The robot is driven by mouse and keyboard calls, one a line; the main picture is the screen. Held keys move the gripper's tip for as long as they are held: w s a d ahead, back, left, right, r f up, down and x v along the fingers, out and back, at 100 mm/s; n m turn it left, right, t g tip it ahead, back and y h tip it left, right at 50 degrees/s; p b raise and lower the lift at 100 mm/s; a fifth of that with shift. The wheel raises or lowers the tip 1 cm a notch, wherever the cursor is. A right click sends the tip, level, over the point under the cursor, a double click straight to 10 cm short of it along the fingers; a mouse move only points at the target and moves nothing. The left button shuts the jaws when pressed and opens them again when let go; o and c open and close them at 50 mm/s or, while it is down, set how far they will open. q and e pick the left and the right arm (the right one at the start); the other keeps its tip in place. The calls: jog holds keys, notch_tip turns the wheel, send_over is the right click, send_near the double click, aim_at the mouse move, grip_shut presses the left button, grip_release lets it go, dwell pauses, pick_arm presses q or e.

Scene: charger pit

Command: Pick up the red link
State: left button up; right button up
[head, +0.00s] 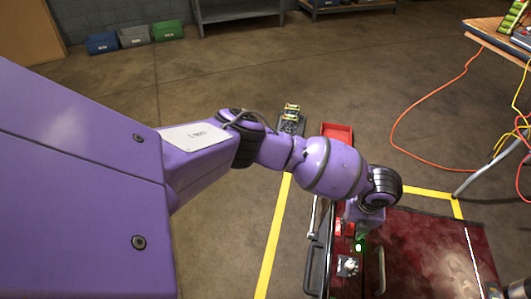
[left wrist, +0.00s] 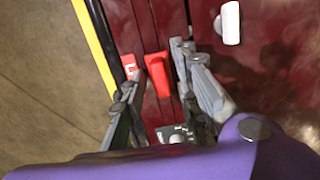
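The red link (left wrist: 158,75) is a small bright red block in the left wrist view. It lies on a dark red panel, between the two grey fingers of my left gripper (left wrist: 155,72). The fingers stand apart on either side of it, and I see a gap on the left side; contact on the right is hard to judge. In the head view my left arm reaches over the dark red surface and its wrist hides most of the gripper (head: 360,243) and the link. My right gripper cannot be made out.
A red tray (head: 337,131) and a small device (head: 291,113) lie beyond my arm. Black handles (head: 319,255) stand beside the dark red surface (head: 430,250). An orange cable (head: 440,100) runs from the table (head: 490,38) on the right. Bins (head: 135,37) line the back wall; floor between is clear.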

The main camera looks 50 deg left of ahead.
pick_arm(q)
grip_shut()
jog(key=shift+r, duration=0.1)
